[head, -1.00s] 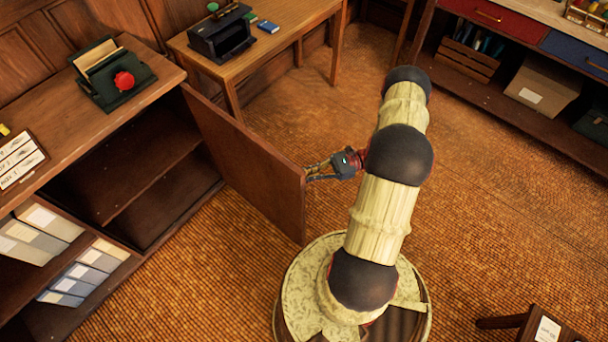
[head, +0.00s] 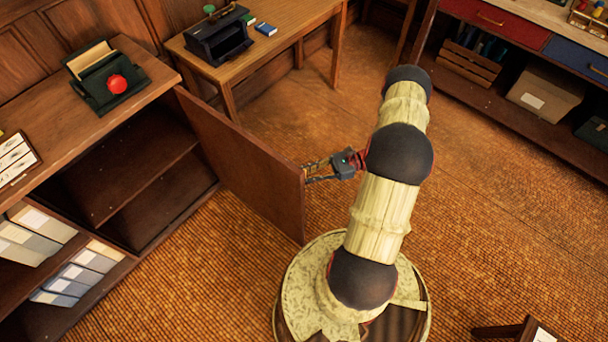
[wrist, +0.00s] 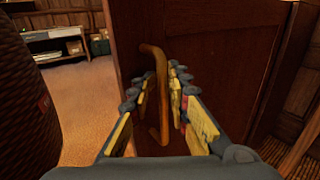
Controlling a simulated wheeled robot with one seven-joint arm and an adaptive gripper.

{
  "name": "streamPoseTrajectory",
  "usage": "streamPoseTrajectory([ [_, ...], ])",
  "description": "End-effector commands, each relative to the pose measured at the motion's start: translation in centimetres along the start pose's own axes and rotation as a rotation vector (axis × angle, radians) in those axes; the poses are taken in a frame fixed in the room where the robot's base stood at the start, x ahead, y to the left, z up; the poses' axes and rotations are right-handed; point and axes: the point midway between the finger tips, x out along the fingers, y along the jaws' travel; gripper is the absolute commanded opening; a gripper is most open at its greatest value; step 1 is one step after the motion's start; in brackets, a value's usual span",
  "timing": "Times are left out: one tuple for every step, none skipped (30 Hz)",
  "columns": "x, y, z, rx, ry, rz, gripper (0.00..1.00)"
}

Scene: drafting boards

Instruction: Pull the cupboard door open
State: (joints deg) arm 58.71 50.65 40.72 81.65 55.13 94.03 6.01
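The brown cupboard door (head: 245,165) stands wide open, swung out from the low cupboard (head: 110,130) at the left. The cupboard's inside and shelf show behind it. In the wrist view the door's face (wrist: 225,55) fills the middle and right. A bent brass-coloured handle (wrist: 161,90) stands out from it. My gripper (head: 312,171) is at the door's free edge. In the wrist view my gripper (wrist: 160,82) has a finger on each side of the handle, with a visible gap between the fingers. It looks open around the handle; whether a finger touches it is unclear.
A punch-like dark holder with a red knob (head: 117,84) stands on the cupboard top. Grey file boxes (head: 35,230) fill the lower left shelves. A wooden desk (head: 270,45) stands behind the door. A stool (head: 520,330) is at the lower right.

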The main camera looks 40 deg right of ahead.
Motion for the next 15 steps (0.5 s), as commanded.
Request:
streamPoseTrajectory([
  [0.0, 0.0, 0.0, -0.001, 0.0, 0.0, 0.22],
  [0.0, -0.1, 0.0, -0.001, 0.0, 0.0, 0.24],
  [0.0, -0.1, 0.0, -0.001, 0.0, 0.0, 0.24],
  [0.0, -0.1, 0.0, -0.002, 0.0, 0.0, 0.24],
  [0.0, -0.1, 0.0, -0.002, 0.0, 0.0, 0.24],
  [0.0, -0.1, 0.1, -0.002, 0.0, 0.0, 0.24],
  [0.0, -0.1, 0.1, -0.002, 0.0, 0.0, 0.24],
  [0.0, -0.1, 0.1, -0.002, 0.0, -0.001, 0.24],
  [0.0, -0.1, 0.1, -0.002, 0.0, -0.001, 0.24],
  [0.0, -0.1, 0.1, -0.003, 0.0, -0.001, 0.24],
  [-0.1, -0.1, 0.1, -0.003, 0.001, -0.001, 0.24],
  [-0.3, -0.2, 0.1, -0.003, 0.001, -0.002, 0.24],
  [-0.5, -0.2, 0.1, -0.004, 0.001, -0.002, 0.24],
  [-0.7, -0.2, 0.1, -0.004, 0.001, -0.003, 0.24],
  [-1.2, -0.2, 0.1, -0.005, 0.001, -0.003, 0.24],
])
